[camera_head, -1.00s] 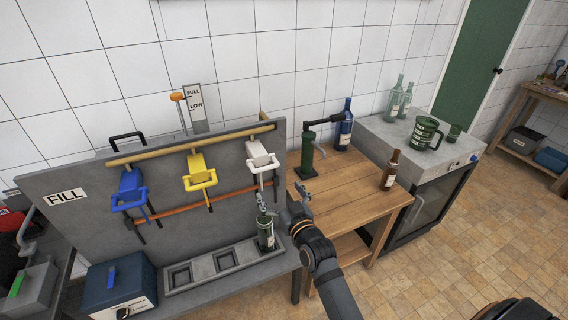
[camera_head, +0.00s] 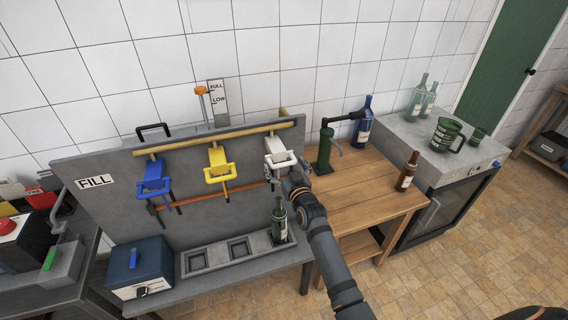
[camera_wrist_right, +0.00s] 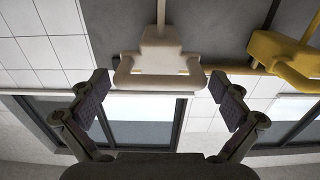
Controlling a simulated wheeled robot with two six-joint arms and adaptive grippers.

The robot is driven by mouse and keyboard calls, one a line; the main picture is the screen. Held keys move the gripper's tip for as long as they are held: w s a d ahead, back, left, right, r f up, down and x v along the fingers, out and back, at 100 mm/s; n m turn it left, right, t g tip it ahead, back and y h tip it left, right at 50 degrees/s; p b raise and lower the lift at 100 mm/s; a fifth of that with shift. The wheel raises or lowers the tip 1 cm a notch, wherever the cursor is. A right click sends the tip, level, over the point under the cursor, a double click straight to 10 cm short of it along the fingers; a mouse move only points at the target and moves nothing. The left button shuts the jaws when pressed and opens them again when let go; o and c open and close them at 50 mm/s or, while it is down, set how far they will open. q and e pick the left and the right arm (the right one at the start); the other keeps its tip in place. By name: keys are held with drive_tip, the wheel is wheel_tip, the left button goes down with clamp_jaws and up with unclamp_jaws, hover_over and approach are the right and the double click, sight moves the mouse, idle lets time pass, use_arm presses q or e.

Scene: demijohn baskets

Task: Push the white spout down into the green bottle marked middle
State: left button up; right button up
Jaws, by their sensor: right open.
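The white spout (camera_head: 279,152) with its loop handle hangs from the rail on the grey panel, rightmost of the spouts. It also shows in the right wrist view (camera_wrist_right: 160,60). The green bottle (camera_head: 280,222) stands upright in the right-hand slot of the grey tray (camera_head: 212,254), below the white spout. I cannot read any "middle" mark on its label. My right gripper (camera_head: 284,178) is just under the white spout, above the bottle. In the right wrist view the right gripper (camera_wrist_right: 162,103) is open and empty, its fingers spread either side of the handle. My left gripper is out of view.
A yellow spout (camera_head: 219,164) and a blue spout (camera_head: 154,177) hang to the left. A blue box (camera_head: 140,266) is left of the tray. The wooden table (camera_head: 365,200) on the right holds a green corking device (camera_head: 324,150), a blue bottle (camera_head: 362,122) and a brown bottle (camera_head: 407,172).

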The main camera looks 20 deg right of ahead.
drive_tip(key=c, duration=1.4)
wheel_tip(320, 180, down, 18)
drive_tip(key=b, duration=1.6)
drive_tip(key=shift+r+b, duration=0.15)
drive_tip(key=shift+b, duration=0.15)
drive_tip(key=o, duration=1.4)
